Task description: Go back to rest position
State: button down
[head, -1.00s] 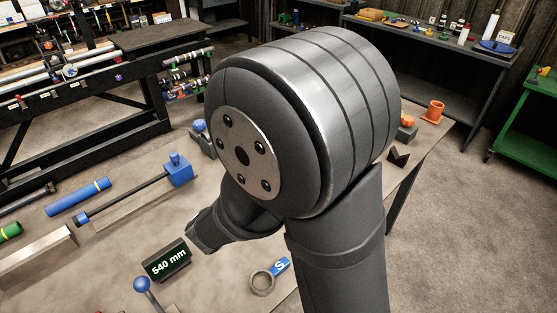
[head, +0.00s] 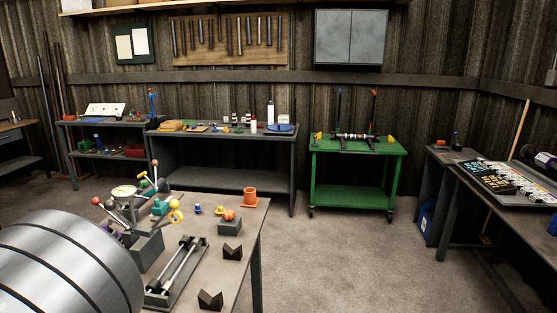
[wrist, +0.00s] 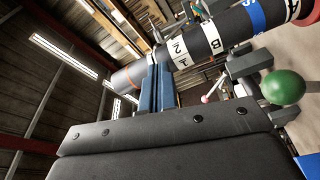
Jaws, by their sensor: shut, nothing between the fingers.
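My gripper (wrist: 156,86) shows in the wrist view as two blue-grey fingers closed together above its dark body. It is empty. A banded black, white and blue shaft (wrist: 212,42) with printed marks runs behind the fingertips; I cannot tell the gap between them. In the head view my gripper is out of sight, and only a rounded grey link of my arm fills the lower left corner.
In the wrist view a green ball (wrist: 283,87) sits right of the gripper. In the head view the workbench (head: 250,222) holds a rail fixture (head: 178,272), V-blocks (head: 232,252) and an orange cup (head: 250,197). A green cart (head: 357,150) stands beyond. Floor right of the bench is clear.

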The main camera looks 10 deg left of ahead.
jog(key=s+a+f, duration=0.6)
jog(key=f, duration=0.3)
jog(key=shift+a+f, duration=0.2)
jog(key=shift+r, duration=0.15)
